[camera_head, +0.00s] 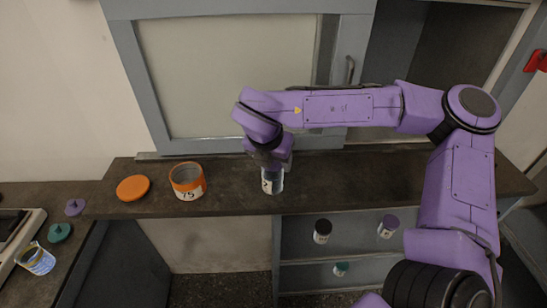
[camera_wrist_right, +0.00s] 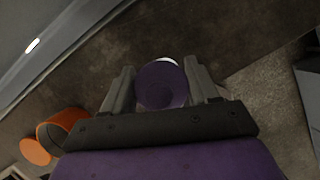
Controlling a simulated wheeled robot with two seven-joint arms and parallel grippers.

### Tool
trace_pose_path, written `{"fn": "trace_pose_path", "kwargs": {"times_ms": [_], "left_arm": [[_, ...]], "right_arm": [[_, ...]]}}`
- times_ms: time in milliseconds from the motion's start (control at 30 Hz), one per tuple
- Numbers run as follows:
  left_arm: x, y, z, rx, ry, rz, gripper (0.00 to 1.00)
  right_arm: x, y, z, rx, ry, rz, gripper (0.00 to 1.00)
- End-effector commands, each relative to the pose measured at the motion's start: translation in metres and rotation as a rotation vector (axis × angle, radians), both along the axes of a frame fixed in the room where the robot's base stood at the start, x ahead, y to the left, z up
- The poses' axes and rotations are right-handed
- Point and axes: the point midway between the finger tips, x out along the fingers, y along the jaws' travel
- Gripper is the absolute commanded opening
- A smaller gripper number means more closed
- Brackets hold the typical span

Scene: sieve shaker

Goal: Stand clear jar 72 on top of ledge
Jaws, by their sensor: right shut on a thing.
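My right gripper (camera_head: 270,162) is shut on a small clear jar (camera_head: 272,183) with a white label, whose number I cannot read clearly. The jar hangs upright below the gripper, over the dark ledge (camera_head: 400,178). I cannot tell whether its base touches the surface. In the right wrist view the fingers (camera_wrist_right: 163,90) stand on both sides of the jar, whose round purple top (camera_wrist_right: 162,85) faces the camera. My left gripper is not in view.
An orange-rimmed jar marked 75 (camera_head: 188,183) and an orange lid (camera_head: 133,188) are left on the ledge. Green (camera_head: 60,232) and purple (camera_head: 75,207) lids and a clear jar (camera_head: 38,260) lie lower left. Several jars stand on shelves below. The ledge's right part looks clear.

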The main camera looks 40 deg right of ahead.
Motion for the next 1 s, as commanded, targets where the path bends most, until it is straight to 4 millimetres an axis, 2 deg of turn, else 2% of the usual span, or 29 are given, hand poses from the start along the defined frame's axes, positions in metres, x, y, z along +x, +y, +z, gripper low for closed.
{"fn": "trace_pose_path", "kwargs": {"times_ms": [267, 300, 367, 600, 700, 733, 867, 1000], "left_arm": [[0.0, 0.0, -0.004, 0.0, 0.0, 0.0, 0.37], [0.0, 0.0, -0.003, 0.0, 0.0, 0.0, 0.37], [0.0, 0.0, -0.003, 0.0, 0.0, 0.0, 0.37], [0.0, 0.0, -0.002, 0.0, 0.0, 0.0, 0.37], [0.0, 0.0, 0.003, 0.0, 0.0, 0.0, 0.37], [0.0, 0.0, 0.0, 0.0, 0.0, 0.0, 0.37], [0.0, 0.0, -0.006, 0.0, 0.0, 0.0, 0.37], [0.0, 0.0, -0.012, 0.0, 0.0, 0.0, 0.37]], "right_arm": [[0.0, 0.0, -0.003, 0.0, -0.003, 0.0, 0.07], [0.0, 0.0, -0.002, 0.0, -0.002, 0.0, 0.66], [0.0, 0.0, -0.002, 0.0, -0.002, 0.0, 0.85], [0.0, 0.0, -0.001, 0.0, -0.002, 0.0, 0.85], [0.0, 0.0, 0.005, 0.0, -0.002, 0.0, 0.85], [0.0, 0.001, 0.006, 0.0, -0.005, 0.001, 0.85], [-0.006, 0.009, 0.029, -0.001, -0.009, 0.001, 0.85], [-0.014, 0.022, 0.064, -0.001, -0.01, 0.0, 0.85]]}}
